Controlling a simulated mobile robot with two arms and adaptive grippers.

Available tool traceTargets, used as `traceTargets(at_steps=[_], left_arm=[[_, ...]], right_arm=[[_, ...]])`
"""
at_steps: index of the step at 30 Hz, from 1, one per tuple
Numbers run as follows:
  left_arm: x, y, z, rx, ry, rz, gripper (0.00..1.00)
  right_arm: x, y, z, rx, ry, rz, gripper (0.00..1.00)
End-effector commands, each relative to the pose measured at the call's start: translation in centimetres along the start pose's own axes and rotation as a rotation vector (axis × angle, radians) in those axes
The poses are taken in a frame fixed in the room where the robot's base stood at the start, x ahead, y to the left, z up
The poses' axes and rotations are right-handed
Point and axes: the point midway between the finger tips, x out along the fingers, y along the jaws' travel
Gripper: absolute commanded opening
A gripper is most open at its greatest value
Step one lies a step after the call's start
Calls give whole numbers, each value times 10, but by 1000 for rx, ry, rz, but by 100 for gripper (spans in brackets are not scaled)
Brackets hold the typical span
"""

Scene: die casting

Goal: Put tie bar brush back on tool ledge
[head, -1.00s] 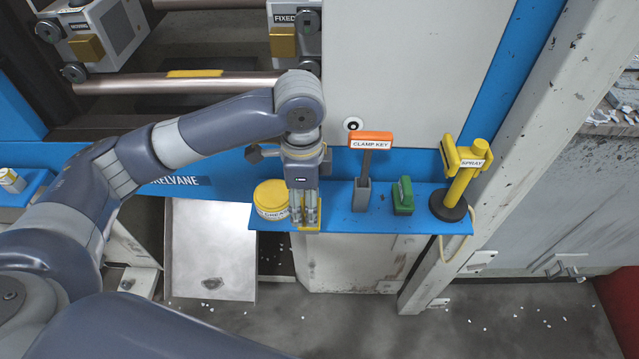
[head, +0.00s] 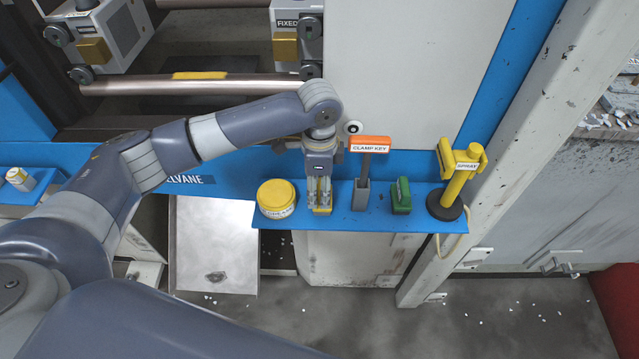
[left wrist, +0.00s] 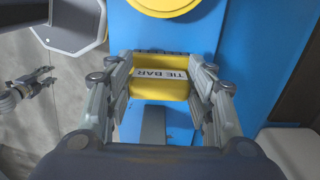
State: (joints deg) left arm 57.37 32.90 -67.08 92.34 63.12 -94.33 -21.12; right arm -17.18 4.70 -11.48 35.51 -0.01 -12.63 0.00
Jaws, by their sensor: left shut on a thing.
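The tie bar brush (left wrist: 160,87) is a yellow block with a "TIE BAR" label in the left wrist view. My left gripper (head: 319,209) is shut on it, one finger at each end. In the head view, a little of the yellow brush shows at the fingertips, over the blue tool ledge (head: 337,222). It is between the round yellow-lidded tub and the clamp key. I cannot tell whether the brush touches the ledge. My right gripper (left wrist: 49,77) shows small at the left of the left wrist view, its fingers apart and empty.
On the ledge, the yellow-lidded tub (head: 277,198) is left of my gripper. The orange clamp key (head: 370,144) in its holder, a green block (head: 401,196) and the yellow spray tool (head: 459,180) are to its right. A slanted metal chute (head: 213,245) is at lower left.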

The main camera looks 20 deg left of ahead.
Motion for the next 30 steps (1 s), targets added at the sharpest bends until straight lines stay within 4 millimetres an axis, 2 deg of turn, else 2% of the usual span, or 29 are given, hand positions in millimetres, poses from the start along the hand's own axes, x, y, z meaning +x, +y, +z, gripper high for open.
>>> traceTargets(at_steps=[5,6,8,21,26,30], left_arm=[[2,0,0,0,1,1,27],[2,0,0,0,1,1,56],[2,0,0,0,0,0,69],[-4,0,-1,0,2,-2,69],[-27,-1,-1,2,4,-5,69],[-58,-1,-1,1,4,-4,69]], right_arm=[[-1,0,0,0,-1,0,40],[0,0,0,0,-1,0,40],[0,0,0,1,-1,0,40],[2,-2,0,2,0,-3,40],[11,-3,1,2,1,-3,40],[20,-3,2,2,1,-3,40]])
